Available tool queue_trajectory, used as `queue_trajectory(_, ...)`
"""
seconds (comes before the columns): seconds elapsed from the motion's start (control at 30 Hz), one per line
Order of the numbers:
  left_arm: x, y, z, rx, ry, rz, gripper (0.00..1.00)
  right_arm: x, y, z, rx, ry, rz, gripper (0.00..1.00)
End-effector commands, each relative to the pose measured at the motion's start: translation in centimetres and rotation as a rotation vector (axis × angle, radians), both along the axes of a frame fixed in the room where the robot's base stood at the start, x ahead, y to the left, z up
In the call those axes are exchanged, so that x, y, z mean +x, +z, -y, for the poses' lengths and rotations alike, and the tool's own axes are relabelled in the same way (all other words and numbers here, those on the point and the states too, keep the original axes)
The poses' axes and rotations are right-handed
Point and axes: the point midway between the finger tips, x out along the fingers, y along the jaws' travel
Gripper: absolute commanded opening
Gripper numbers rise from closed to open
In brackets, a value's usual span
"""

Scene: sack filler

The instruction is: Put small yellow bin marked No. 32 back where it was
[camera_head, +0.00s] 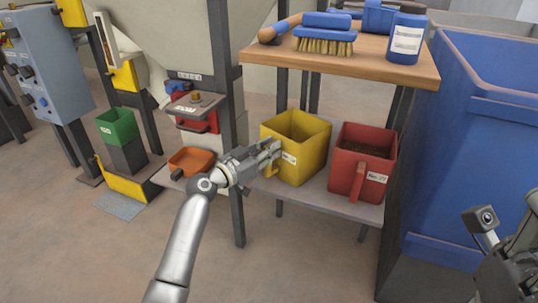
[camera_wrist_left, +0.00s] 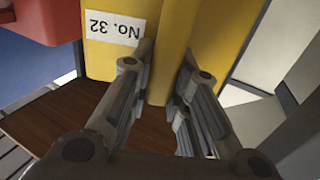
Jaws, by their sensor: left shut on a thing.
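The yellow bin (camera_head: 307,150) stands upright at the lower shelf (camera_head: 333,208) of the wooden-topped stand, left of a red bin. Its label reads No. 32 in the left wrist view (camera_wrist_left: 112,30). My left gripper (camera_head: 272,152) is at the bin's front left side, shut on its upright handle; in the left wrist view the two fingers (camera_wrist_left: 165,85) lie on either side of that yellow handle. Whether the bin's base touches the shelf is hard to tell. My right gripper (camera_head: 515,255) shows only partly at the right edge, its fingers not clear.
The red bin (camera_head: 351,160) with dark contents stands close on the right. Above is the wooden top (camera_head: 345,66) with brushes and a blue bottle (camera_head: 407,38). A large blue container (camera_head: 470,150) is at right. An orange scoop (camera_head: 190,161) and green bin (camera_head: 117,126) are at left.

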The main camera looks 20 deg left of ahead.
Motion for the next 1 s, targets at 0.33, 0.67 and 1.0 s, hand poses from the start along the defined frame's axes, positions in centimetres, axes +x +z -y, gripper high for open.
queue_trajectory(0.33,0.0,-0.2,0.0,0.001,0.000,0.001,0.20,-0.1,0.1,0.0,0.000,-0.001,0.006,0.40)
queue_trajectory(0.67,0.0,-0.1,0.0,0.001,0.000,0.001,0.39,-0.1,0.2,0.0,-0.001,0.001,0.008,0.40)
queue_trajectory(1.0,-1.5,-0.1,-0.7,0.001,0.001,-0.001,0.39,-0.2,0.6,0.0,0.001,0.001,0.008,0.40)
